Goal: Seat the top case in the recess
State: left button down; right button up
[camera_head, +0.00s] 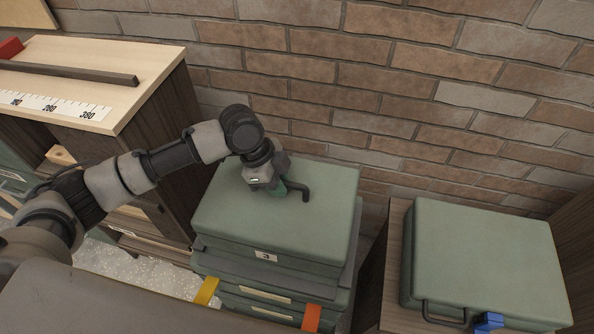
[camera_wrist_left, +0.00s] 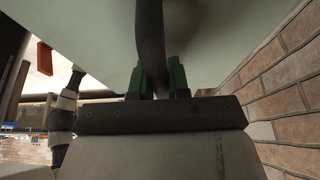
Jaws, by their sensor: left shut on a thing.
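The top case (camera_head: 235,215) is green, with a label reading 3 on its front. It lies on the stack of cases in the head view, roughly level. My left gripper (camera_head: 283,188) is above the lid, shut on the case's dark handle (camera_head: 305,194). In the left wrist view the gripper (camera_wrist_left: 157,82) has its green fingers on both sides of the handle (camera_wrist_left: 150,35), with the pale green lid beyond. A dark layer (camera_head: 240,266) shows under the case. The recess is hidden beneath it, so I cannot tell how it sits. My right gripper is not in view.
Lower cases carry a yellow tab (camera_head: 206,291) and an orange tab (camera_head: 311,318). Another green case (camera_head: 485,260) with a blue latch (camera_head: 488,321) stands on a wooden cabinet at right. A workbench with a ruler (camera_head: 60,106) is at left. A brick wall (camera_head: 400,100) stands close behind.

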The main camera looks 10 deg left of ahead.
pick_arm(q)
jog(key=shift+a+f, duration=0.15)
jog(key=shift+a, duration=0.05)
jog(key=shift+f, duration=1.9)
jog(key=c, duration=1.1)
grip_release()
jog(key=shift+s+f, duration=0.15)
jog(key=shift+f, duration=0.05)
jog(key=shift+r, duration=0.1)
jog(key=v, duration=1.2)
